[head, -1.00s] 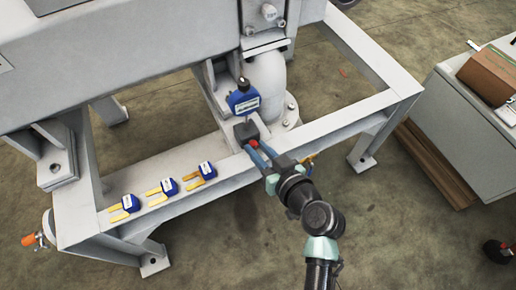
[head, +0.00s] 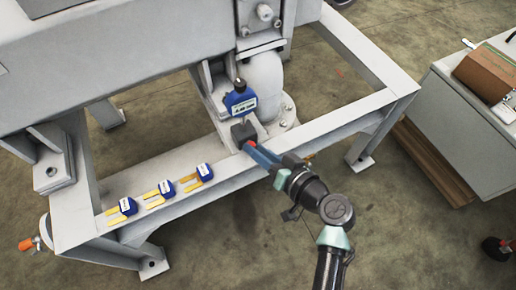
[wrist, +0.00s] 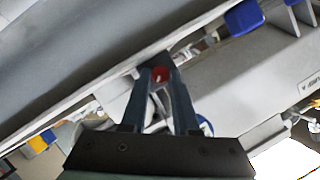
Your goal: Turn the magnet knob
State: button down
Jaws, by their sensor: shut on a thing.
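The magnet knob is a small red round knob (wrist: 159,75) with a light mark on its face, seen in the wrist view between my fingertips. In the head view a bit of its red (head: 250,144) shows at the front of a dark block (head: 243,131) on the frame. My gripper (head: 253,148) reaches in from the lower right, its blue fingers at the knob. In the wrist view my gripper (wrist: 160,78) is shut on the knob from both sides. Much of the knob is hidden by the fingers in the head view.
A blue gauge device (head: 240,100) stands just behind the block. Several blue-and-yellow tools, one of them here (head: 203,172), lie on the frame's front beam (head: 150,213) to the left. A grey cabinet (head: 460,120) with a cardboard box (head: 490,72) stands at the right.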

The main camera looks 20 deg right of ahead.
jog(key=c, duration=0.7)
grip_release()
jog(key=shift+o, duration=0.2)
